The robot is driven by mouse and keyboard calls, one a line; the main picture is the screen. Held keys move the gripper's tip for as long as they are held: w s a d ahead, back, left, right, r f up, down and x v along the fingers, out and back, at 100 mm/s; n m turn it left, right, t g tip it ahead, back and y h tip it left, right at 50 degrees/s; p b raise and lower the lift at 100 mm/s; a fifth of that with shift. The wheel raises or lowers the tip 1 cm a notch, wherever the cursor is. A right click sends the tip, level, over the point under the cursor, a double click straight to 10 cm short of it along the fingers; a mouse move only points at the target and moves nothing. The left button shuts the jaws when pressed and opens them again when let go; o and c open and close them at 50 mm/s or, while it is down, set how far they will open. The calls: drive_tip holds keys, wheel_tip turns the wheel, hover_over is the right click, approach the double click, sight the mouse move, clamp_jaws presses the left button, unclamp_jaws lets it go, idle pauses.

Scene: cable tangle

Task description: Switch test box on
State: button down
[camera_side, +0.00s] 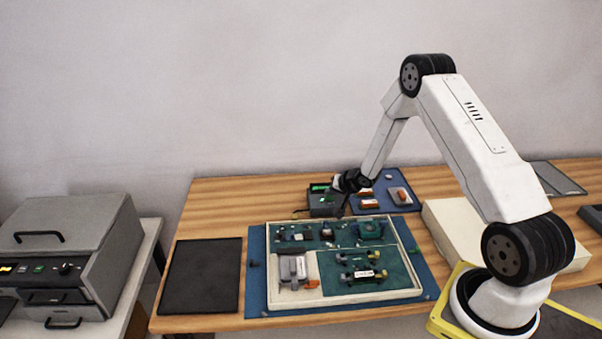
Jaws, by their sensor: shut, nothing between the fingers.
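A small dark box with a lit green display, which looks like the test box (320,203), stands at the back of the table behind the circuit board tray. My gripper (341,214) points down at the box's right front corner, with its fingers shut and empty. I cannot tell whether the fingertips touch the box. The box's switch is too small to make out, and my gripper hides part of the box's right side.
A cream tray (264,278) with green boards and parts lies on a blue mat (256,240). A second blue mat (404,179) holds orange and grey parts behind. A black pad (200,275) lies left. A grey machine (75,240) stands on a separate table.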

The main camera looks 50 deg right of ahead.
sight(331, 198)
drive_tip(key=shift+r, duration=0.1)
drive_tip(key=shift+r, duration=2.9)
drive_tip(key=shift+a, duration=0.1)
